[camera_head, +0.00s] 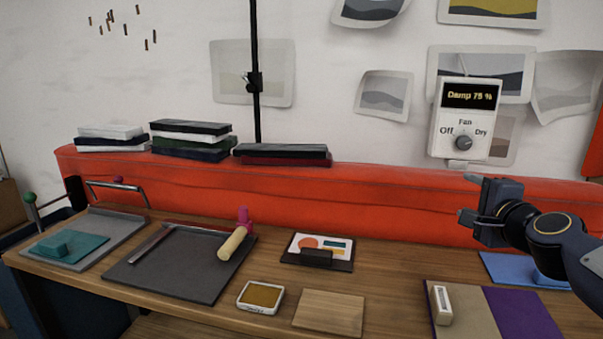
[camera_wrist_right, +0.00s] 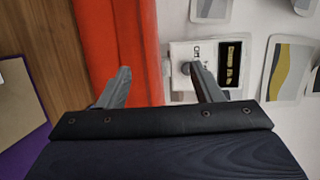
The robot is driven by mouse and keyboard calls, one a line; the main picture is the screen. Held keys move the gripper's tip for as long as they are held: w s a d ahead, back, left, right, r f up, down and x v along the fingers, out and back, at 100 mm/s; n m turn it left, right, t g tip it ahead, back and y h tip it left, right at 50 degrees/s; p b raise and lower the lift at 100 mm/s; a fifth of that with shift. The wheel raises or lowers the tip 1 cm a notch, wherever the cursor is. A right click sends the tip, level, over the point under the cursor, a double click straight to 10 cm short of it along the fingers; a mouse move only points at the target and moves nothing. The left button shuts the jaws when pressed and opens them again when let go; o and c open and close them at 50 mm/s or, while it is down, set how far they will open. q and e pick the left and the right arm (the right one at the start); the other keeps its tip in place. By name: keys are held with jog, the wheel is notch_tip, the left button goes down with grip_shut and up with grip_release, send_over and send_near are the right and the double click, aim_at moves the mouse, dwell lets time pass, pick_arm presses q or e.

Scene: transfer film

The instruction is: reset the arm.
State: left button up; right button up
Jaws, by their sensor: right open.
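My right gripper (camera_head: 469,197) is raised over the back right of the bench, below the wall control box (camera_head: 445,135) in the picture. Its two fingers are spread apart with nothing between them, as the right wrist view (camera_wrist_right: 160,70) also shows. The box has a display reading "Damp 75 %" and a grey fan knob (camera_head: 464,142) between "Off" and "Dry". In the wrist view the box (camera_wrist_right: 210,62) lies beyond the fingers, and one fingertip overlaps it near the knob (camera_wrist_right: 186,68); I cannot tell the gap. My left gripper is not in view.
A red padded ledge (camera_head: 330,205) runs behind the wooden bench (camera_head: 215,295), with stacked dark and white slabs (camera_head: 190,140) on it. The bench holds a dark plate (camera_head: 170,265), a roller (camera_head: 232,243), an ink pad (camera_head: 261,297), a wooden block (camera_head: 330,312) and a purple-beige mat (camera_head: 515,315).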

jog(key=s+a+f+n+g+y, duration=0.1)
jog(key=s+a+f+n+g, duration=0.3)
jog(key=s+f, duration=0.55)
jog(key=s+a+f+n+g+y, duration=0.1)
jog(key=s+a+f+n+g, duration=0.25)
jog(key=s+f+n, duration=0.6)
jog(key=s+a+f+n+g+y, duration=0.1)
jog(key=s+a+f+n+g, duration=0.4)
jog(key=s, duration=0.8)
notch_tip(320, 180, up, 11)
jog(key=m+t+p, duration=0.1)
jog(key=m+p, duration=0.1)
jog(key=p, duration=1)
jog(key=shift+s+d+t+p, duration=0.25)
jog(key=shift+t+p, duration=0.05)
jog(key=shift+t, duration=0.05)
